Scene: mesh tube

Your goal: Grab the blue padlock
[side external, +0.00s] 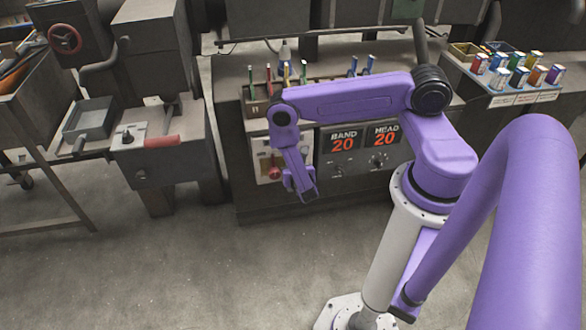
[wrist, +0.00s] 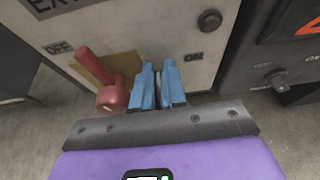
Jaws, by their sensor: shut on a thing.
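My gripper (side external: 302,190) hangs in front of the switch panel on the machine's front, low and to the left of the red number displays. In the wrist view, two blue finger shapes (wrist: 159,88) stand close together past the dark mounting plate. They are shut on a small pale grey thing (wrist: 158,84), mostly hidden between them. I cannot tell from its visible part whether it is the blue padlock.
A red switch handle (wrist: 111,97) is close left of my fingers, on the panel (wrist: 130,40) marked OFF and ON. A black knob (wrist: 209,20) is to the right. A bin of coloured upright items (side external: 258,108) stands on the machine. The floor (side external: 190,270) in front is clear.

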